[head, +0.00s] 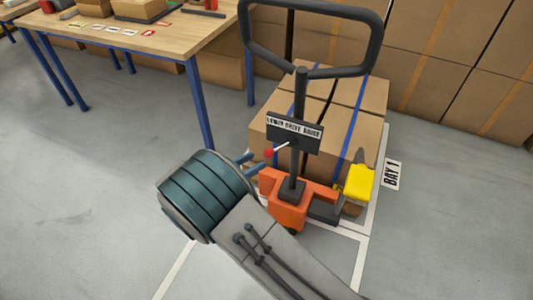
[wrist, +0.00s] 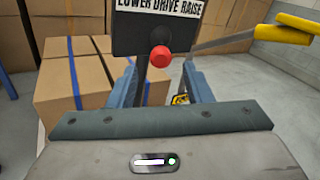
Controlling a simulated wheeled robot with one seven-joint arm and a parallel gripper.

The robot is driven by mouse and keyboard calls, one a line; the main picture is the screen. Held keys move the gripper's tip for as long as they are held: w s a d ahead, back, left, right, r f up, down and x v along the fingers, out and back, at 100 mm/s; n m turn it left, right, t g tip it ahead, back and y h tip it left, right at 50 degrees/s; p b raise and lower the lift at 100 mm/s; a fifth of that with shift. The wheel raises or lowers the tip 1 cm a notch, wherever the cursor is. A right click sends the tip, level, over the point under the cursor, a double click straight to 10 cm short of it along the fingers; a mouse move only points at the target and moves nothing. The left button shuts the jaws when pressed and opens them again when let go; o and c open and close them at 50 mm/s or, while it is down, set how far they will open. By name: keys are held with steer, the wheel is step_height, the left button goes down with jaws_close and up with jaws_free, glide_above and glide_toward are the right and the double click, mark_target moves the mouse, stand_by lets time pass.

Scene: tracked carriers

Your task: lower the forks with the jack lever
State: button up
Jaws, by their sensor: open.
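The pallet jack (head: 290,207) has an orange base and a black loop handle (head: 375,40). Its post carries a plate marked LOWER DRIVE RAISE (head: 294,129), also seen in the wrist view (wrist: 158,8). The jack lever, a thin rod with a red knob (head: 268,153), sticks out from this plate toward my gripper. My gripper (head: 250,161) is open and empty, just left of the knob in the head view. In the wrist view the knob (wrist: 160,56) appears between the two blue fingertips; contact cannot be told. The forks are hidden by the load and the jack.
Strapped cartons (head: 273,128) stand behind the jack post, by the floor sign BAY 1 (head: 392,174). A yellow part (head: 359,183) is right of the jack. A wooden table (head: 165,40) with blue legs stands at upper left. Stacked boxes line the back. Floor at left is clear.

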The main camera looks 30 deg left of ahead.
steer(key=v, duration=0.5)
steer(key=shift+s+a, duration=0.15)
steer(key=shift+s, duration=0.25)
steer(key=shift+w, duration=0.1)
